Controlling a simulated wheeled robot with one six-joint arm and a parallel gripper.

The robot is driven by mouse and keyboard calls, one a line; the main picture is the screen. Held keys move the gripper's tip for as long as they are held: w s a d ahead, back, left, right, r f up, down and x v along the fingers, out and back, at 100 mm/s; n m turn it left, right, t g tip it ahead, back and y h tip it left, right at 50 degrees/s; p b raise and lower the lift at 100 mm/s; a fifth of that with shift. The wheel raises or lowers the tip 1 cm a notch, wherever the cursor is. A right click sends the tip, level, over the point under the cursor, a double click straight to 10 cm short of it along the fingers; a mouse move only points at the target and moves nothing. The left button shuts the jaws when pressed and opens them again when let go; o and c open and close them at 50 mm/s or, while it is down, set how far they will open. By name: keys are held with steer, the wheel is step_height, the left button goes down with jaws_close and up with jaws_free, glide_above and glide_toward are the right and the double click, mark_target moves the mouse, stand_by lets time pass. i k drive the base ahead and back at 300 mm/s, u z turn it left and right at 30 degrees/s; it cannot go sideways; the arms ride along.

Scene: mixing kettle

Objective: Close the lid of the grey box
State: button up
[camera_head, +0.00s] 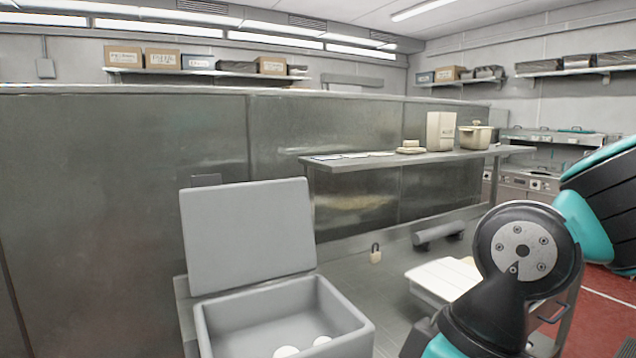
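The grey box (350,334) stands at the lower middle of the head view, its bottom cut off by the frame edge. Its lid (247,236) is open, tilted up and leaning back at the box's far side. Two white round things (287,351) lie inside the box, partly cut off. My gripper is not in view; only links of my arm, black and teal, show at the right, apart from the box and lid.
A steel shelf (335,165) behind the box holds a cream container (440,131) and a pot (474,136). A white tray (425,293) sits right of the box, near my arm. A metal partition (100,200) stands behind and left of the lid.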

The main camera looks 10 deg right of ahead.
mark_target(241, 235)
steer(key=z, duration=0.2)
steer(key=i, duration=0.95)
steer(key=u, duration=0.8)
